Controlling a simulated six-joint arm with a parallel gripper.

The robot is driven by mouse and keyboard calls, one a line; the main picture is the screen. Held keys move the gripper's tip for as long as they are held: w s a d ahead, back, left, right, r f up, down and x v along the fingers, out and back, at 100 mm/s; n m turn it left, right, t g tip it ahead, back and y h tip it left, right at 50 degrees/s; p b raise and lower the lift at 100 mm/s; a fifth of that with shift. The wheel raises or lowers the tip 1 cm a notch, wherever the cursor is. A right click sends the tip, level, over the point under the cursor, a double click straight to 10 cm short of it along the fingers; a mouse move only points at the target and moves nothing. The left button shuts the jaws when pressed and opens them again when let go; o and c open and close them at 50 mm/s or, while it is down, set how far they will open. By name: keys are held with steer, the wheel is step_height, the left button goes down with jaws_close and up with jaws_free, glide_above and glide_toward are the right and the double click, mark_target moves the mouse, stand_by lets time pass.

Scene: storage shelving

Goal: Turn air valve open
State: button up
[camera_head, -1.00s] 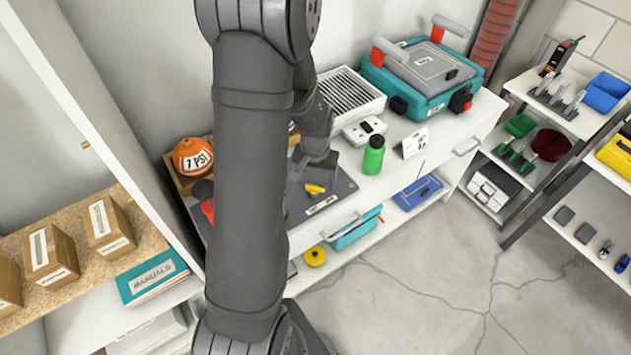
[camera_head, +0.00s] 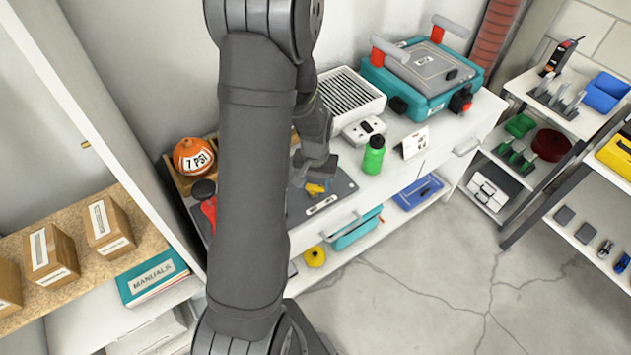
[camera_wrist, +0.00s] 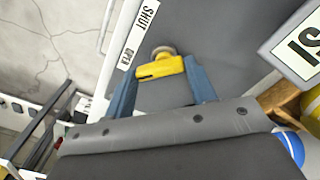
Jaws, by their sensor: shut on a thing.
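The yellow air valve handle (camera_head: 315,188) sits on the dark grey panel on the bench, and it also shows in the wrist view (camera_wrist: 158,69). A round metal knob is beside its far edge in the wrist view. My gripper (camera_wrist: 163,76) is shut on the handle, with a blue-grey finger at each side. In the head view my gripper (camera_head: 313,183) is low over the panel and partly covers the handle. A white label strip (camera_wrist: 137,35) reading SHUT and OPEN lies on the panel beside the handle.
A green bottle (camera_head: 373,155) stands right of the panel. Behind are a vented white box (camera_head: 347,96) and a teal case (camera_head: 408,83). My arm hides part of the bench.

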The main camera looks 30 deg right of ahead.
mark_target(315, 186)
steer(key=o, duration=1)
steer(key=shift+r, duration=0.1)
step_height(315, 186, up, 17)
steer(key=shift+r, duration=0.1)
stand_by(0.5)
step_height(315, 186, down, 17)
steer(key=shift+f, duration=0.2)
stand_by(0.5)
